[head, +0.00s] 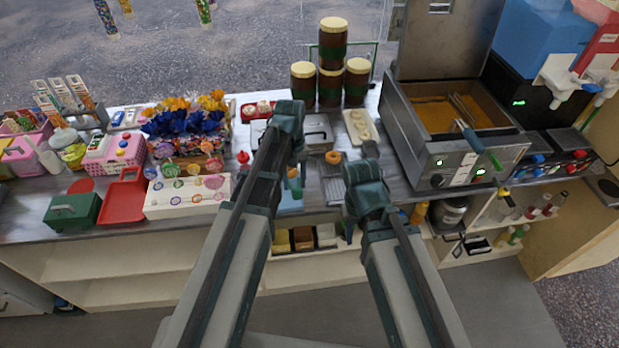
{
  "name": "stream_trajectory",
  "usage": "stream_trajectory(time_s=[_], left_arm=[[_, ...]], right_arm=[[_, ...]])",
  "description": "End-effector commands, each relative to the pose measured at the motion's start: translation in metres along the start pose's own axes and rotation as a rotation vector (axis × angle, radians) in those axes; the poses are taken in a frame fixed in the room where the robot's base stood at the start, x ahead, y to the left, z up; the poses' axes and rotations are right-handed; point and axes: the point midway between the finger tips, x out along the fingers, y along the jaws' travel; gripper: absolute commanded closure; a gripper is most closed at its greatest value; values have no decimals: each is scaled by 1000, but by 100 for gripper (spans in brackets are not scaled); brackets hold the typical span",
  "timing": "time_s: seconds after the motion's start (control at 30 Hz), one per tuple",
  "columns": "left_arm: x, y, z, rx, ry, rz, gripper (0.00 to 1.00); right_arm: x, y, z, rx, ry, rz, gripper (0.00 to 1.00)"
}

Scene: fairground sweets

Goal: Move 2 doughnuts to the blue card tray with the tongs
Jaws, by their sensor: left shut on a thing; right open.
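A golden doughnut (333,157) lies at the back end of a wire rack (334,188) on the counter. A blue card tray (289,203) shows in part just left of the rack, behind my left arm. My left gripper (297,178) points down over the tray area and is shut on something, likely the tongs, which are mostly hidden. A small orange-brown patch (292,173) shows beside it; I cannot tell if it is a doughnut. My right gripper (349,234) is open at the counter's front edge, in front of the rack.
A fryer (450,150) stands to the right, with brown jars (332,45) stacked behind. A cream tray (360,127) lies behind the rack. A lollipop stand (185,198), red tray (122,200) and green box (72,212) crowd the left.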

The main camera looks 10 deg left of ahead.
Motion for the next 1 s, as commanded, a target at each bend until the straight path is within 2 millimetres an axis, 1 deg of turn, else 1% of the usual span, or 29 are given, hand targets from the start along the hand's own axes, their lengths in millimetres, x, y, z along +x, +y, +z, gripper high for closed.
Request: stream_trajectory(time_s=[0.03,0.2,0.23,0.27,0.3,0.5,0.7,1.0], left_arm=[[0,-10,2,-4,0,0,100],[0,-35,2,-3,0,0,100],[3,-39,2,-3,0,0,100],[15,-36,-1,-1,0,0,100],[23,-35,-2,0,0,0,100],[46,-34,-5,0,0,0,100],[58,-34,-7,0,0,0,100],[61,-34,-7,0,0,0,100]], right_arm=[[0,0,0,0,0,0,50],[0,0,0,0,0,0,50],[2,0,0,0,0,0,50],[15,-1,-1,-1,0,0,50],[22,-2,-1,-3,0,1,50],[46,-4,-3,-4,0,1,50],[58,-5,-3,-3,0,1,50],[60,-6,-4,-3,0,1,50]])
